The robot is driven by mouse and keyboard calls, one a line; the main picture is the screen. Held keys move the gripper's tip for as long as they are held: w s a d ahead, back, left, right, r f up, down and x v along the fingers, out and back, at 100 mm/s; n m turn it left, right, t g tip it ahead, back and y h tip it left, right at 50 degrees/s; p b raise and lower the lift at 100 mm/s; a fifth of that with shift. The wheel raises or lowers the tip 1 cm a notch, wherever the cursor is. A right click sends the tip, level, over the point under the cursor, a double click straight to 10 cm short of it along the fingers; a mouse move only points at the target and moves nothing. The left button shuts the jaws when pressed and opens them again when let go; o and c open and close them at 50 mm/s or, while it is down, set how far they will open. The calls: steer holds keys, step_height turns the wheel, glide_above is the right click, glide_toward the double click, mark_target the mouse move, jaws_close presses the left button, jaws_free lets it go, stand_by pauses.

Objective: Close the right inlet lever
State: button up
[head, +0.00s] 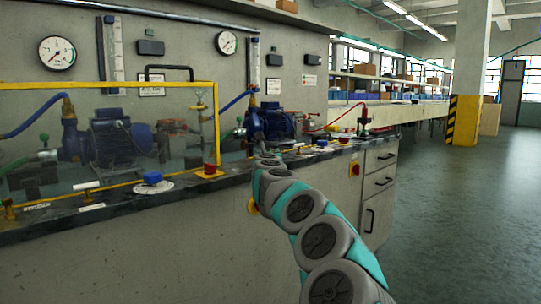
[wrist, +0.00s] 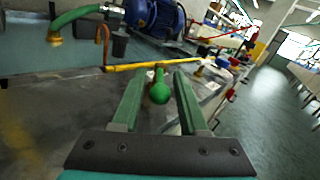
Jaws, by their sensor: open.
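The lever shows in the wrist view as a green ball knob (wrist: 159,93) on a short green stem running away from me. I take it for the right inlet lever, though its valve body is hidden. My gripper (wrist: 158,79) is open, one green finger on each side of the knob, with a visible gap on both sides. The blue right pump (wrist: 153,17) lies beyond the fingers; it also shows in the head view (head: 270,122). In the head view my arm reaches toward the bench in front of this pump, and my fingertips cannot be made out.
A green hose (wrist: 80,17) ends in a brass fitting at the wrist view's upper left. A yellow bar (wrist: 140,66) crosses behind the knob. A yellow-framed clear guard (head: 110,85) covers the left pump. A blue knob (head: 152,177) sits on the bench edge. The floor at right is clear.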

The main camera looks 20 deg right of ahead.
steer(key=b+v, duration=0.1)
steer(key=v, duration=0.6)
steer(key=shift+b, duration=0.3)
steer(key=shift+r, duration=0.1)
